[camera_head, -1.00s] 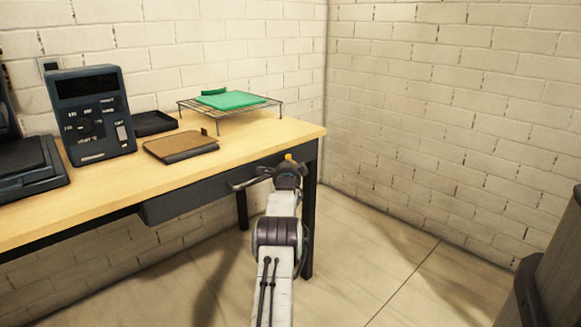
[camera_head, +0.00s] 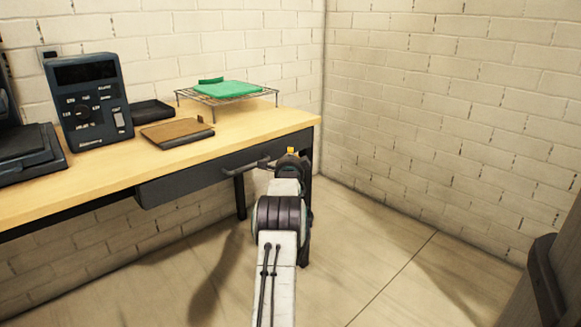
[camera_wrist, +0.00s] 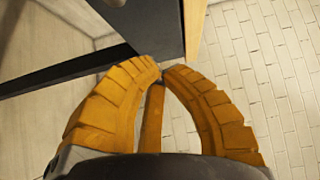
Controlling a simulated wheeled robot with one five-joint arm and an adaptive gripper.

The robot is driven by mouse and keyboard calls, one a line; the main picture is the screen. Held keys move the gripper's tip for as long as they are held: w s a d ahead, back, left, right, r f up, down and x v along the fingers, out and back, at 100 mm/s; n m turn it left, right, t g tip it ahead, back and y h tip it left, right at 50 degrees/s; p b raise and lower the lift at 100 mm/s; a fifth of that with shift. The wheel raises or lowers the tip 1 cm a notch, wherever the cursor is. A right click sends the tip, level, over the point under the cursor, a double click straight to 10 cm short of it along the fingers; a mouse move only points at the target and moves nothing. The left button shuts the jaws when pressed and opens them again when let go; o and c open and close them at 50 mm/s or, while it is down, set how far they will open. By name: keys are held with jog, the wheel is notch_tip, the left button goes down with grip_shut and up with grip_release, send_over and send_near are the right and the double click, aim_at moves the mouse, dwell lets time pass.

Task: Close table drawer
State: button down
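The table drawer (camera_head: 190,183) is a dark grey front under the wooden tabletop, with a bar handle (camera_head: 244,168) near its right part. Whether a gap remains behind the front cannot be told from this angle. My gripper (camera_head: 290,151) is at the right end of the drawer front, right of the handle, and its arm hides part of that end. In the wrist view, my gripper's orange fingers (camera_wrist: 162,70) come together at the tips with nothing visible between them. Their tips are close to a dark grey panel (camera_wrist: 150,25), likely the drawer front; contact cannot be told.
The table (camera_head: 235,132) carries a dark device (camera_head: 88,100), a brown pad (camera_head: 177,132), a black tray (camera_head: 150,111) and a wire rack (camera_head: 228,99) with a green item. Brick walls stand behind and right. A dark object (camera_head: 545,275) is at lower right; the floor between is open.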

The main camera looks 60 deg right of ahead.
jog(key=v, duration=0.7)
jog(key=shift+a+p, duration=0.2)
jog(key=shift+p, duration=0.25)
jog(key=shift+s, duration=0.1)
jog(key=w+a+r+n+t+y+p, duration=0.1)
jog(key=w+a+r+n+y+p, duration=0.3)
jog(key=w+a+r, duration=0.4)
jog(key=w+a+r+n+t+y+p, duration=0.1)
jog(key=w+a+r+n+y+p, duration=0.1)
jog(key=w+a+r+n+p, duration=0.45)
jog(key=s+a+r+n+y+p, duration=0.1)
jog(key=a+r+n+y+p, duration=0.2)
jog(key=a, duration=0.9)
jog(key=a+r+n+y+p, duration=0.2)
jog(key=a+r+p, duration=0.3)
jog(key=a, duration=0.7)
jog(key=s+a+r+n+g+y+p, duration=0.2)
jog(key=s+a+n+p, duration=0.5)
jog(key=s+a, duration=0.5)
jog(key=s+a+r+n+g+y+p, duration=0.3)
jog(key=s+a+r+n+p, duration=0.3)
jog(key=s+a, duration=0.6)
jog(key=a+n+p, duration=0.1)
jog(key=n+p, duration=0.1)
jog(key=p, duration=0.1)
jog(key=shift+a+r+g+p, duration=0.2)
jog(key=shift+a+g+p, duration=0.1)
jog(key=shift+g, duration=0.1)
